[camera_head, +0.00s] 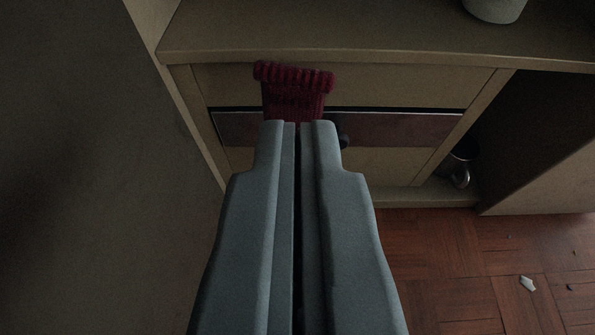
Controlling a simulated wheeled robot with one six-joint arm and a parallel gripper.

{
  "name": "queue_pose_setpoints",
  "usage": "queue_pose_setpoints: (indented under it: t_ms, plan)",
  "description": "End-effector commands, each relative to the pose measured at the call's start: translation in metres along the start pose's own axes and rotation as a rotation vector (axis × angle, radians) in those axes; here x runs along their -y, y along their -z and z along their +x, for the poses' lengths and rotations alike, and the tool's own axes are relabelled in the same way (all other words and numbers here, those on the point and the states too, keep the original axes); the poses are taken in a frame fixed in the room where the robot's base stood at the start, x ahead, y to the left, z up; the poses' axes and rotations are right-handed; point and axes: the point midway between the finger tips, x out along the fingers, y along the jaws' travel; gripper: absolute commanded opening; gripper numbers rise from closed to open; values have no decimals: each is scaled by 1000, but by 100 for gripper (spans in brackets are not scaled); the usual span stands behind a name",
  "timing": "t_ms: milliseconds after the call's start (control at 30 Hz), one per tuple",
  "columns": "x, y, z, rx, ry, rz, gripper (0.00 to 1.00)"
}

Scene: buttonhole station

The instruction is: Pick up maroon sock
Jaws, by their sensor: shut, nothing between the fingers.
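The maroon sock (295,88) is a ribbed knit with a thicker cuff at its top. It shows just beyond my fingertips, in front of the drawer fronts of a wooden cabinet. Its lower part is hidden behind my gripper. My gripper (299,124) points away from the camera at the sock, with its two grey fingers together and nothing between them. I cannot tell whether the fingertips touch the sock, or what holds the sock up.
The cabinet top (380,35) juts out above the sock and bears a pale pot (495,8). A dark drawer band (410,128) with a round knob (343,141) lies behind my gripper. A metal mug (461,165) stands in the open bay at right. Small scraps (527,284) lie on the parquet floor.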

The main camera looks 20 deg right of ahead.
Motion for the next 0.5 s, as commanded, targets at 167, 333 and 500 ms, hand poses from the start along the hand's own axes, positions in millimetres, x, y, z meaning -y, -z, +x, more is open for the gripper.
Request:
queue_pose_setpoints:
  t_ms: [167,333,500]
  plan:
    - [0,0,0,0,0,0,0]
    - [0,0,0,0,-1,0,14]
    - [0,-1,1,4,0,1,47]
